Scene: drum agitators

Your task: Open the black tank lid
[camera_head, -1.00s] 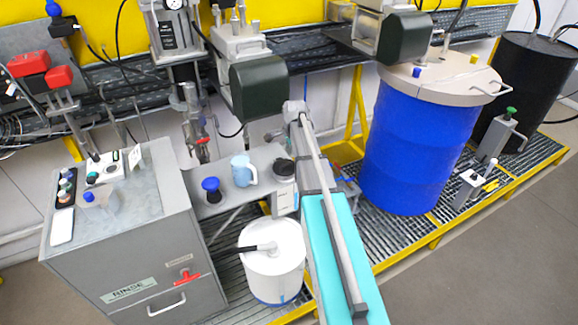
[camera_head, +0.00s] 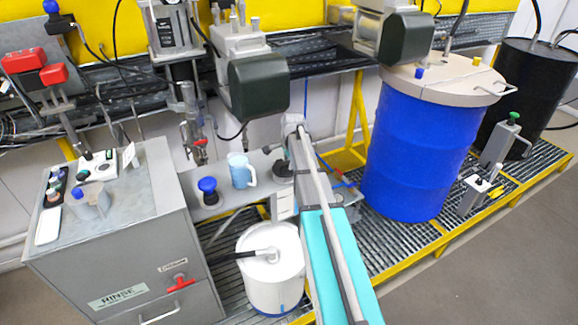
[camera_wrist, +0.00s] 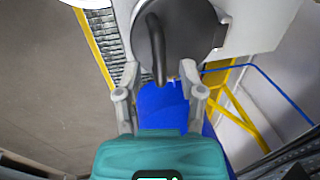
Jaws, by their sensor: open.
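In the head view, a small container with a black top (camera_head: 283,168) stands on the grey shelf, partly hidden by my arm. My arm's end (camera_head: 292,123) is just above it there, with the fingers hard to make out. A large black drum (camera_head: 525,75) stands at the far right.
A blue drum (camera_head: 415,145) stands right of my arm and also shows in the wrist view (camera_wrist: 165,105). A white bucket (camera_head: 268,270) stands below. A dark motor housing (camera_head: 258,85) hangs above.

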